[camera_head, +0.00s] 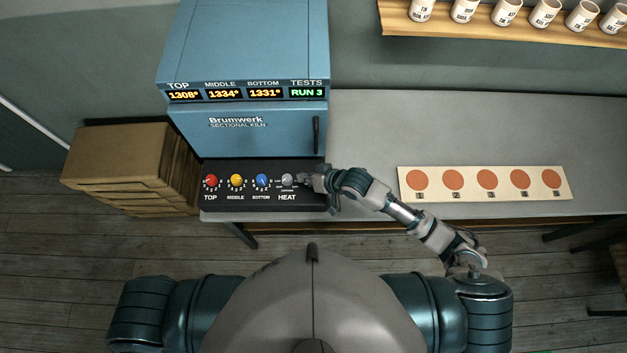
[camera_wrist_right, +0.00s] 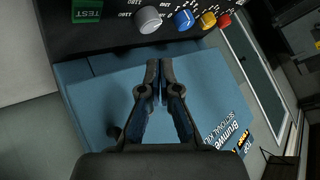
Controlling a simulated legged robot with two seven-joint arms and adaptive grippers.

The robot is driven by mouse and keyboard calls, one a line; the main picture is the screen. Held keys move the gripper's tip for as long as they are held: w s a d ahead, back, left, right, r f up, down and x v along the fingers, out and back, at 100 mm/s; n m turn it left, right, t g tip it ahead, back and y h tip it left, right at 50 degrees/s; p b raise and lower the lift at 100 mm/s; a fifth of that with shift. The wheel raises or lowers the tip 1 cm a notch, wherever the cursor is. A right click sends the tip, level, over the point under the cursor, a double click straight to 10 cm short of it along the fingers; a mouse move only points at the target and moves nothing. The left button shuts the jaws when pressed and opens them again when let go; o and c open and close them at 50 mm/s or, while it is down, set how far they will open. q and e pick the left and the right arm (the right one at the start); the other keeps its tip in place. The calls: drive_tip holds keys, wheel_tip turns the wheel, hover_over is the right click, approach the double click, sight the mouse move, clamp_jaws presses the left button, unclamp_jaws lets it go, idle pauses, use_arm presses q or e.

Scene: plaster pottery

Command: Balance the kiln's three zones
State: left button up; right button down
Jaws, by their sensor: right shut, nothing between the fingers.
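The blue kiln (camera_head: 245,135) stands at the back left; its displays (camera_head: 225,94) read TOP 1308°, MIDDLE 1334°, BOTTOM 1331° and TESTS RUN 3. On the black panel in front are a red TOP knob (camera_head: 211,181), a yellow MIDDLE knob (camera_head: 236,181), a blue BOTTOM knob (camera_head: 261,181) and a grey HEAT knob (camera_head: 287,180). My right gripper (camera_head: 303,179) is over the panel just right of the grey knob; it shows shut and empty in the wrist view (camera_wrist_right: 160,66). The green TEST button (camera_wrist_right: 87,11) shows there, but my gripper hides it in the head view.
A strip with several numbered orange discs (camera_head: 486,183) lies on the grey table (camera_head: 430,125) to the right. A wooden shelf (camera_head: 480,30) with several white labelled cups is at the top right.

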drive_tip(key=shift+m+g, duration=0.6)
drive_tip(key=shift+m, duration=0.1)
drive_tip(key=w+d+r, duration=0.2)
drive_tip(key=d, duration=0.1)
drive_tip(key=shift+w+d+p, duration=0.25)
drive_tip(key=shift+w+p, duration=0.1)
drive_tip(key=shift+w, duration=0.05)
drive_tip(key=shift+a+f, duration=0.1)
drive_tip(key=shift+a, duration=0.05)
wheel_tip(320, 180, down, 7)
drive_tip(key=b, duration=0.7)
drive_tip(key=shift+f, duration=0.8)
drive_tip(key=shift+f, duration=0.3)
